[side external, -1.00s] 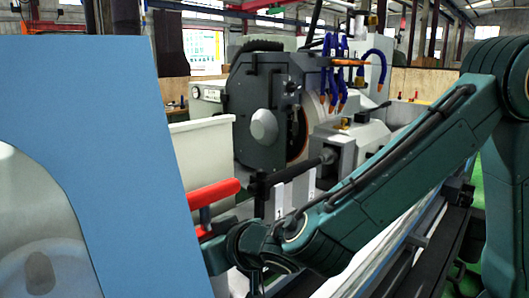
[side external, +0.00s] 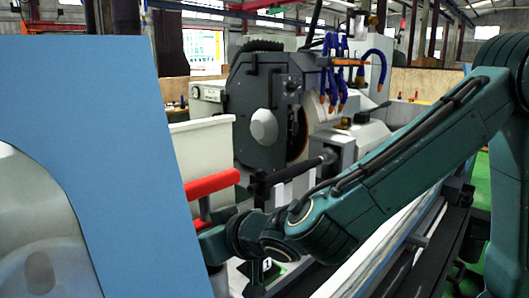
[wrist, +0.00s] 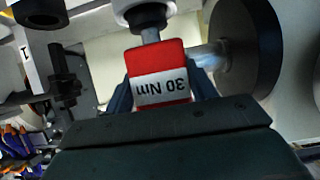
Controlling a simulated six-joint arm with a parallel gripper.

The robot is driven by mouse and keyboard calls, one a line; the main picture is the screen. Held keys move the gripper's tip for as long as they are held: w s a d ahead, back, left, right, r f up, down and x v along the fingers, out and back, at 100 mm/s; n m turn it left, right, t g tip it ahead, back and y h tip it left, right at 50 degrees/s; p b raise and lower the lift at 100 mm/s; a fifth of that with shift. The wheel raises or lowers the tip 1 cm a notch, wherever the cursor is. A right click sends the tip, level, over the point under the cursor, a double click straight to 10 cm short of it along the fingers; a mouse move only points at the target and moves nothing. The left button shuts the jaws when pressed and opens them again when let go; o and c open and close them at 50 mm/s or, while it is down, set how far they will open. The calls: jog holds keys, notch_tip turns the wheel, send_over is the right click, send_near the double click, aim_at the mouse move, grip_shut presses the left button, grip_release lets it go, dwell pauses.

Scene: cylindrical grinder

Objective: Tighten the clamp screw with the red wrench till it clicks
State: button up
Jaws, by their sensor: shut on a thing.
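The red wrench (side external: 212,185) shows in the side external view as a thick red bar with a red piece below it, just right of the blue panel. In the wrist view its red block (wrist: 158,60) carries a white label reading "30 Nm", upside down. My gripper (wrist: 160,93) is shut on this block, with one finger on each side. A steel shaft (wrist: 150,35) runs from the block up to a pale round collar (wrist: 143,10). I cannot tell the clamp screw apart, nor whether the wrench sits on it.
A large blue panel (side external: 100,120) fills the left front of the side external view. The grinder's grey wheel housing (side external: 263,100) stands behind, with blue coolant hoses (side external: 335,75). In the wrist view a large dark disc (wrist: 245,45) is close on the right.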

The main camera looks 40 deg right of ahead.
aim_at(208, 196)
jog(key=shift+r, duration=3.95)
jog(key=shift+s, duration=4.3)
notch_tip(208, 196, up, 13)
jog(key=d, duration=2.3)
jog(key=shift+s, duration=0.2)
